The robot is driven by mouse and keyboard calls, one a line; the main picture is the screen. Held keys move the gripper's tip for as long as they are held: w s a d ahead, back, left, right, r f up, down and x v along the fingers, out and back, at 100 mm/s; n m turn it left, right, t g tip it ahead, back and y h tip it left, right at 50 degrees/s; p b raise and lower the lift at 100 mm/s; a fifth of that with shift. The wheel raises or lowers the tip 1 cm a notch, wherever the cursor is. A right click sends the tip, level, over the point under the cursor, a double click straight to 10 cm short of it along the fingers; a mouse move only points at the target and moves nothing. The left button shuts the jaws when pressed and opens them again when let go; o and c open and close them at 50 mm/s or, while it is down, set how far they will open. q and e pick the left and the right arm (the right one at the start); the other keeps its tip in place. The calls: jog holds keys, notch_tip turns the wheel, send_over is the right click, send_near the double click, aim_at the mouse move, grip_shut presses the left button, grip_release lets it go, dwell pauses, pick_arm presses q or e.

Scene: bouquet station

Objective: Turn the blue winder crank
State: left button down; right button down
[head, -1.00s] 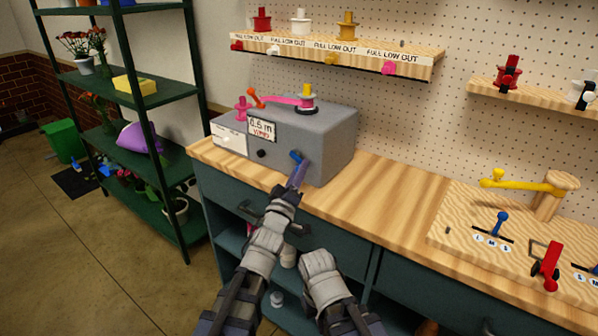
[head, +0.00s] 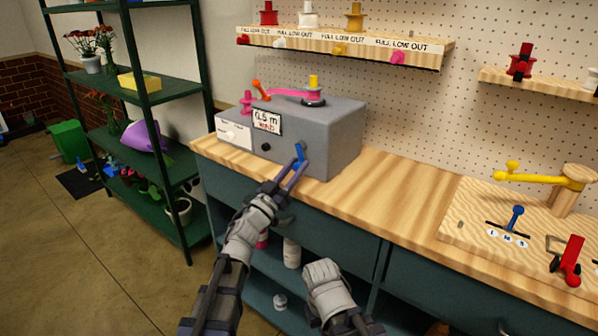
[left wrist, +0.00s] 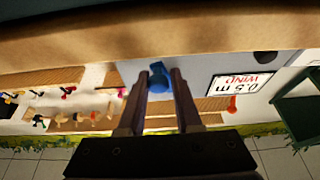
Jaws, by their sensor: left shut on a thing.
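The grey winder box (head: 335,145) stands on the left end of the wooden counter, with a "0.5 m WIND" label on its front. The blue crank (head: 299,152) is on the front face, right of the label. My left gripper (head: 297,170) is at the crank, its fingers shut on it. In the left wrist view the blue crank (left wrist: 158,78) shows between the tips of my left gripper (left wrist: 160,85). My right arm (head: 325,285) shows low in the head view, in front of the cabinet; its fingers cannot be made out.
A pink arm and a yellow-topped spool (head: 314,92) sit on top of the box. A board with a yellow lever (head: 540,178), a blue lever (head: 514,219) and a red lever (head: 570,258) lies at the right. The counter (head: 385,190) between is clear. A green rack (head: 150,95) stands left.

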pick_arm(q)
jog(key=m, duration=0.2)
jog(key=m+g+h, duration=0.1)
jog(key=w+a+m+g+h, duration=0.1)
jog(key=m, duration=0.1)
jog(key=shift+a+m, duration=0.1)
jog(key=shift+m, duration=0.2)
jog(key=m+g, duration=0.1)
jog(key=m+h+p, duration=0.1)
jog(key=m, duration=0.1)
jog(key=a+m+g, duration=0.1)
jog(key=m, duration=0.1)
jog(key=shift+w+r+g+h+p, duration=0.15)
jog(key=shift+w+g+h+p, duration=0.15)
jog(key=shift+w+h+p, duration=0.1)
jog(key=shift+a+m+g, duration=0.15)
jog(key=shift+m+g, duration=0.15)
jog(key=shift+m, duration=0.4)
jog(key=shift+m, duration=0.3)
jog(key=c, duration=0.7)
grip_release()
jog(key=shift+a, duration=0.1)
jog(key=b+v, duration=0.1)
jog(key=v, duration=0.6)
jog(key=shift+s+a+b, duration=0.15)
jog(key=shift+a+b, duration=0.15)
jog(key=shift+b, duration=0.05)
